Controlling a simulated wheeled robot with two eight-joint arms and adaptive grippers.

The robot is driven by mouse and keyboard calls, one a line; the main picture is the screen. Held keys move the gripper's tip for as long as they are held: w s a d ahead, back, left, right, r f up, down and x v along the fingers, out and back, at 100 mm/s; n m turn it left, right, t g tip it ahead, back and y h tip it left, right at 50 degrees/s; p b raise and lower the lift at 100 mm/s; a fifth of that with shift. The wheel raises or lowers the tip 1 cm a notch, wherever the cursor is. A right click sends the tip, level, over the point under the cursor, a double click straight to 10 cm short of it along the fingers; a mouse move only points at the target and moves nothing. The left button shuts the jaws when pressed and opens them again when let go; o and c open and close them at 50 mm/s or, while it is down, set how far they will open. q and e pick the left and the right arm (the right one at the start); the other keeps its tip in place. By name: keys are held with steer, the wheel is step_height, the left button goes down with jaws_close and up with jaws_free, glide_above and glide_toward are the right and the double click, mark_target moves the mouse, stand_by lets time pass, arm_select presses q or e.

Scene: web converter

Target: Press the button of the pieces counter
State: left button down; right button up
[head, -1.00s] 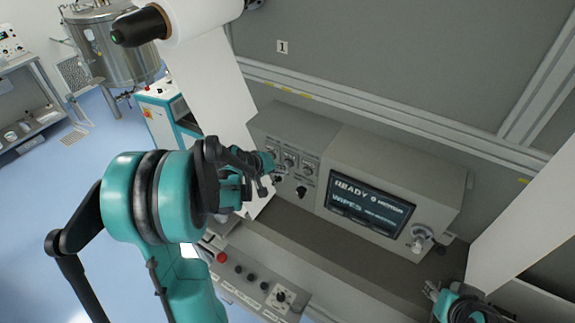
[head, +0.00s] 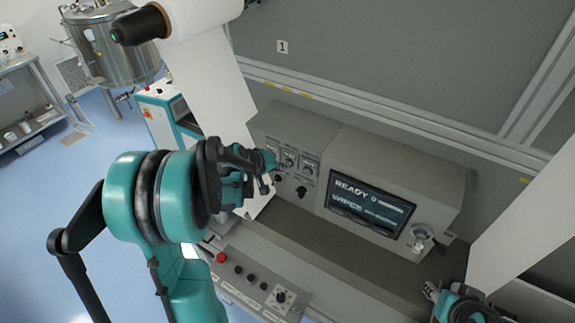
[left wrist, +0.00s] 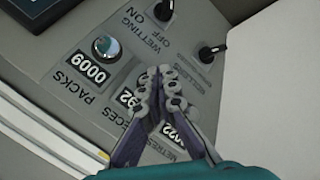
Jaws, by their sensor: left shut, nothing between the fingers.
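The grey control panel (head: 293,152) stands left of the screen box in the head view. In the left wrist view, the pieces counter (left wrist: 129,98) shows a white-on-black readout ending in 92, partly covered by my fingers. My left gripper (left wrist: 163,74) is shut and empty, its tips over the panel just beyond this readout. The pieces counter's button does not show; the fingers hide that area. I cannot tell whether the tips touch the panel. The left gripper (head: 268,184) is in front of the panel in the head view. My right gripper (head: 436,292) is partly visible at bottom right.
A silver button (left wrist: 105,47) sits by the packs counter (left wrist: 88,72), which reads 0009. A white web (head: 205,85) hangs left of the panel. The screen (head: 368,207) reads READY.

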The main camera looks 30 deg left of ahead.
arm_select(q)
steer(key=shift+w, duration=0.55)
stand_by(0.4)
steer(key=shift+s, duration=0.15)
steer(key=shift+s+b, duration=0.3)
steer(key=shift+s, duration=0.55)
steer(key=shift+s+a, duration=0.2)
steer(key=shift+s, duration=2.35)
steer(key=shift+f, duration=0.1)
